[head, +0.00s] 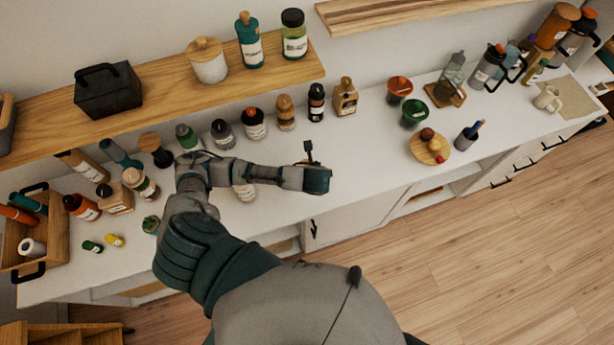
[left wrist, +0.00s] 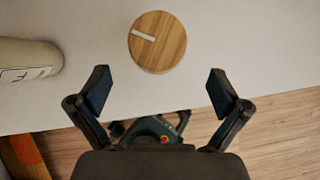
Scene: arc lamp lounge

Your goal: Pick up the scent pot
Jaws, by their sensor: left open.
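A round wooden top with a pale slot (left wrist: 157,42), which looks like the scent pot seen from above, stands on the white counter in the left wrist view. Its sides are hidden. My left gripper (left wrist: 159,80) is open and empty, its two fingers apart, with the wooden top ahead of and between their tips, not touched. In the head view my left gripper (head: 309,156) is over the counter, and the arm hides what is below it, so I cannot make out the pot there. My right gripper is in neither view.
Several bottles line the counter's back, below a wooden shelf (head: 160,88). A wooden crate (head: 50,250) is at the left.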

